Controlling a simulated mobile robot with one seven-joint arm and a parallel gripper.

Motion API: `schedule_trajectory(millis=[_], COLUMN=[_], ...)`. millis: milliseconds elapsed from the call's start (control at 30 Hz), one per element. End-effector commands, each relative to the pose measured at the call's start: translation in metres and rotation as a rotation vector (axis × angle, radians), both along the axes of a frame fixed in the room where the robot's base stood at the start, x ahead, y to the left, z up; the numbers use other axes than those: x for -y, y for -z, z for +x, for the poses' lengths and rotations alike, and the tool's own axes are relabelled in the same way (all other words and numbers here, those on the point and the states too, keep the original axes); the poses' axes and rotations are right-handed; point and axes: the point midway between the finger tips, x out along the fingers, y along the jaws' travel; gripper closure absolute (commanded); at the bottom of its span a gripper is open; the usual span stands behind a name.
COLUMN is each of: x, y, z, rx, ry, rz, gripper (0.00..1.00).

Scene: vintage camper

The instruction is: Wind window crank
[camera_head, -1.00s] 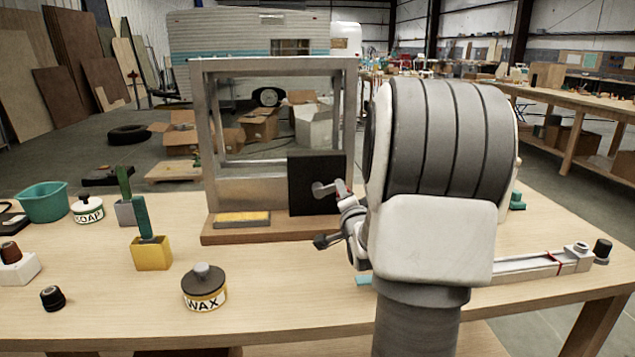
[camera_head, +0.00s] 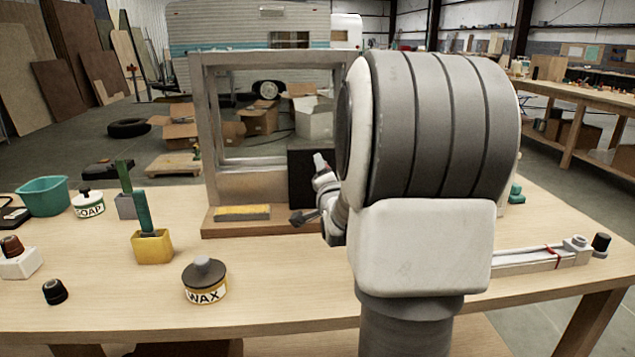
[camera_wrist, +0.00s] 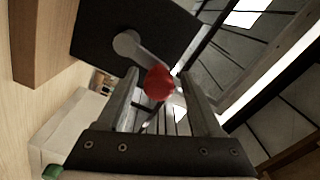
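The window crank is a grey arm on a round hub (camera_wrist: 127,43), ending in a red knob (camera_wrist: 158,83) in the wrist view. It is mounted on a black panel (camera_wrist: 95,30), which also shows in the head view (camera_head: 300,180) at the frame's lower right. My gripper (camera_wrist: 163,88) is open, with one finger on either side of the knob near the tips. Gaps show between knob and fingers. In the head view my arm covers much of the panel, and I cannot make out the crank clearly. The grey window frame (camera_head: 197,130) stands on a wooden base (camera_head: 225,229).
A yellow sponge-like block (camera_head: 242,213) lies on the base. Left on the workbench (camera_head: 110,290) stand a wax tin (camera_head: 205,281), yellow block with green handle (camera_head: 152,247), soap jar (camera_head: 88,204) and teal bin (camera_head: 43,196). A long rail (camera_head: 530,257) lies right.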

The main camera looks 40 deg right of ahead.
Motion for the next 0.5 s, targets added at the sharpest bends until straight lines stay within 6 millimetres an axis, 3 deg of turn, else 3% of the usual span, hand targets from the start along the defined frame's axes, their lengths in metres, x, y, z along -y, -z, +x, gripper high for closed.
schedule_trajectory(millis=[500], x=[-0.0055], y=[0.0014], z=[-0.009], rx=[-0.002], ry=[0.0], rz=[0.0], gripper=[0.32])
